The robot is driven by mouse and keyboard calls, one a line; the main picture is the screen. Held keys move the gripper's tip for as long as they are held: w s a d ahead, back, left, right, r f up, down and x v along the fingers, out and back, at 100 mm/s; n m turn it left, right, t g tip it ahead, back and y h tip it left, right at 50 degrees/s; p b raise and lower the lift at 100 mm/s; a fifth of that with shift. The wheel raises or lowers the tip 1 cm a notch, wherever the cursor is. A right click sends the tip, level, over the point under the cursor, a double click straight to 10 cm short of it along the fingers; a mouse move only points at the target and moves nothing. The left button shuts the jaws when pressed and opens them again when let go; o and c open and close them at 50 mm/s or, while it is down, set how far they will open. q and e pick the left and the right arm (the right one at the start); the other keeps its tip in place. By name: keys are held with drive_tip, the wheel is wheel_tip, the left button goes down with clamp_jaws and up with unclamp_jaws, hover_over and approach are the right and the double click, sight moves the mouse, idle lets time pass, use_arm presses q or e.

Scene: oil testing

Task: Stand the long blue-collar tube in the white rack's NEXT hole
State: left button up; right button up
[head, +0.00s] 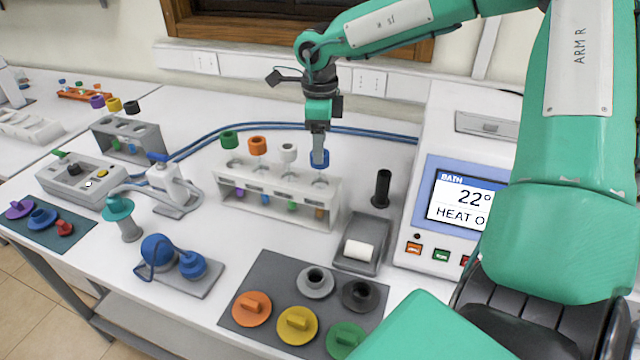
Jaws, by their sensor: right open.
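The long blue-collar tube (319,160) is at the right end of the white rack (265,206), above its rightmost hole. Its collar stands over the rack top; the clear glass is hard to make out, so I cannot tell how deep it sits. It looks upright. My right gripper (319,148) points straight down at the blue collar from above. Its jaws are open, with the fingertips at the collar; I cannot tell whether they touch it. Tubes with green (229,139), orange (257,146) and white (289,152) collars stand in the rack's other holes. My left gripper is out of view.
A grey rack (128,139) with purple, yellow and black collars stands at the back left. A grey tray (361,252) with a white roll and a bath machine (455,150) are to the right. A dark mat (245,322) with several coloured caps lies in front.

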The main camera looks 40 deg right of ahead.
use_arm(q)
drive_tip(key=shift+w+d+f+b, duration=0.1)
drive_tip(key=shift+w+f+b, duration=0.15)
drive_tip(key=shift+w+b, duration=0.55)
use_arm(e)
wheel_tip(320, 180, up, 11)
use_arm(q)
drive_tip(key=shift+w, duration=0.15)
use_arm(e)
drive_tip(key=shift+f, duration=0.1)
